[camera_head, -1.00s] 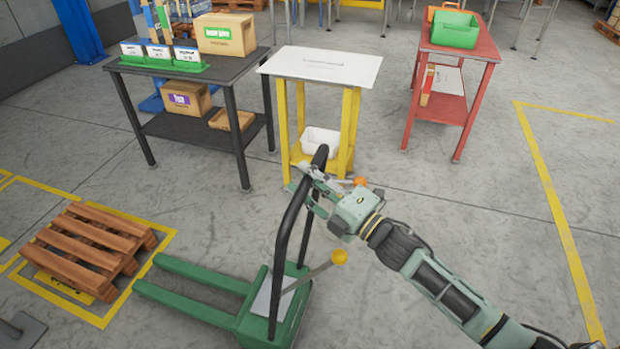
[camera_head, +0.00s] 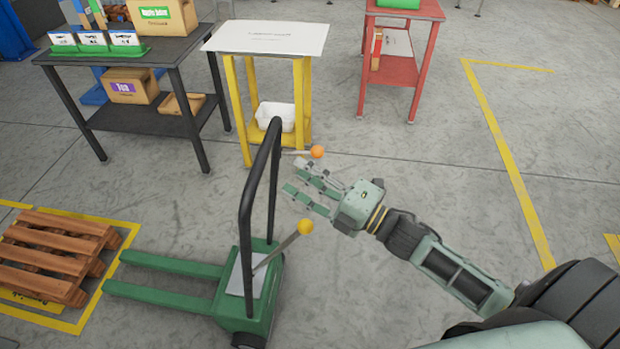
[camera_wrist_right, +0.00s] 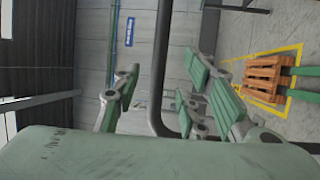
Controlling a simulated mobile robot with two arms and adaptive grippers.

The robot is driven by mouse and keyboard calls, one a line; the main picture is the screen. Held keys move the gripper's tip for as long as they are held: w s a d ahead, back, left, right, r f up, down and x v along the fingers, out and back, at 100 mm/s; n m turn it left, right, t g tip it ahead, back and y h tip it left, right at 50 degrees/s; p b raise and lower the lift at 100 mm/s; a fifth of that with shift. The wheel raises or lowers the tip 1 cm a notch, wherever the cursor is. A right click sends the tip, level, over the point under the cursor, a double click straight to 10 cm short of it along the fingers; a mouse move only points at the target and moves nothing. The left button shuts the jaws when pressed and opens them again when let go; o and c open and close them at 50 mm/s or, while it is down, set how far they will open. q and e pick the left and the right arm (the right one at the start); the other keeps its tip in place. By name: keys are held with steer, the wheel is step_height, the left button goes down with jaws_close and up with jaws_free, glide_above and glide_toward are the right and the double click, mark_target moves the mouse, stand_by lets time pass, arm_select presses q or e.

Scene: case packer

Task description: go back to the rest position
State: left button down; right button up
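My right gripper (camera_head: 298,184) is green and grey and reaches in from the right in the head view. Its fingers are spread apart with nothing between them. It is just right of the black handle (camera_head: 245,215) of a green pallet truck (camera_head: 225,299), apart from it. In the right wrist view the fingers of my right gripper (camera_wrist_right: 165,95) stand wide apart, and the black handle (camera_wrist_right: 160,60) shows beyond them. My left gripper is not in view.
A wooden pallet (camera_head: 50,255) lies left of the truck. Behind stand a dark table (camera_head: 190,60) with boxes, a yellow stand (camera_head: 265,38) with a white bin (camera_head: 275,116), and a red table (camera_head: 405,70). Two levers with ball knobs (camera_head: 305,227) stick out by the handle. Floor at right is clear.

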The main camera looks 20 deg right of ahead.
steer(key=shift+v, duration=0.85)
steer(key=s+d+f+m+g+h, duration=0.2)
steer(key=d+f+m+h, duration=0.15)
steer(key=f, duration=0.85)
steer(key=s+d+f+m+g+h, duration=0.1)
steer(key=s+d+f+m+h, duration=0.3)
steer(key=f, duration=0.8)
steer(key=d+f+m+g+h, duration=0.2)
steer(key=f+m, duration=0.4)
steer(key=f, duration=0.6)
steer(key=s+a+f+m+g+h, duration=0.1)
steer(key=s+f+m+g, duration=0.35)
steer(key=s+f, duration=0.9)
steer(key=s+a+f+m+g, duration=0.1)
steer(key=s+a+f+g, duration=0.1)
steer(key=s, duration=0.5)
steer(key=s+a+f+m+g, duration=0.1)
steer(key=s+f, duration=0.3)
steer(key=s, duration=0.4)
steer(key=s+a+f+m+g, duration=0.1)
steer(key=s+a+f+g, duration=0.2)
steer(key=s, duration=0.4)
steer(key=shift+a+f, duration=0.55)
steer(key=shift+s, duration=0.15)
